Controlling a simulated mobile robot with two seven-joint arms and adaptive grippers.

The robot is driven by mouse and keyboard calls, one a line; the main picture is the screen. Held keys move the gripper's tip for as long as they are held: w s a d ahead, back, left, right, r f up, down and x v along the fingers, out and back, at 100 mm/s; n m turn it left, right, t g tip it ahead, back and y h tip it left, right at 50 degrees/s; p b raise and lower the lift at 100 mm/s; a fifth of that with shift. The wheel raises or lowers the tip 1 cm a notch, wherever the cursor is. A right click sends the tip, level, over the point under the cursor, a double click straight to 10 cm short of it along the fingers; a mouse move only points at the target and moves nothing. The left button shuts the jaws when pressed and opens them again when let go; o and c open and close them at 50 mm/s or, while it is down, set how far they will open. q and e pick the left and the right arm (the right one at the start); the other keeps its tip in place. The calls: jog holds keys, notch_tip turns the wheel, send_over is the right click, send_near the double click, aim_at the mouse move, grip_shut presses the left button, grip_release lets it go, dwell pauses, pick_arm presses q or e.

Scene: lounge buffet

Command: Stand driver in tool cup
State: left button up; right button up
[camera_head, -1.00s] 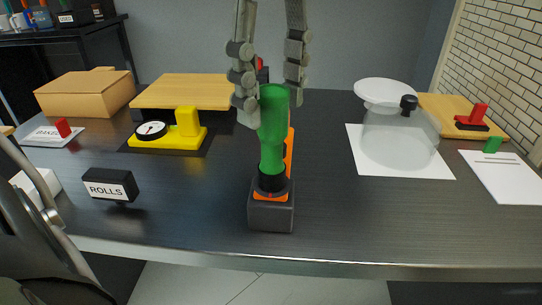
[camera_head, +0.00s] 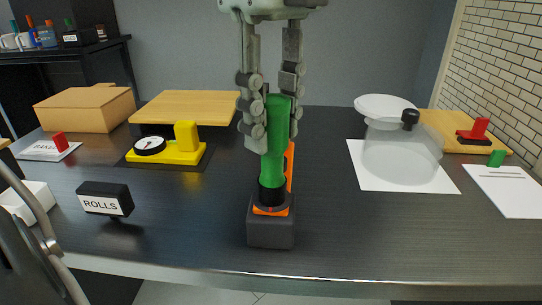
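The green-handled driver (camera_head: 277,145) stands upright near the table's front, its black collar low down, meeting an orange ring and a dark block (camera_head: 271,233). An orange strip shows behind its right side. My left gripper (camera_head: 272,125) comes down from above with one finger at each side of the green part, and seems closed on it. The left finger covers the handle's left edge; the right finger is partly hidden behind it. I cannot tell which thing is the tool cup. My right gripper is not in view.
A black ROLLS sign (camera_head: 104,198) and a yellow gauge block (camera_head: 170,152) stand left. A cardboard box (camera_head: 85,110) and a wooden board (camera_head: 185,107) lie behind. A white-lidded jar (camera_head: 398,158) stands right on white paper. Bare table surrounds the dark block.

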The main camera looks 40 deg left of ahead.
pick_arm(q)
grip_shut()
jog(key=shift+r, duration=0.15)
jog(key=shift+r+p, duration=1.7)
jog(key=shift+r, duration=0.7)
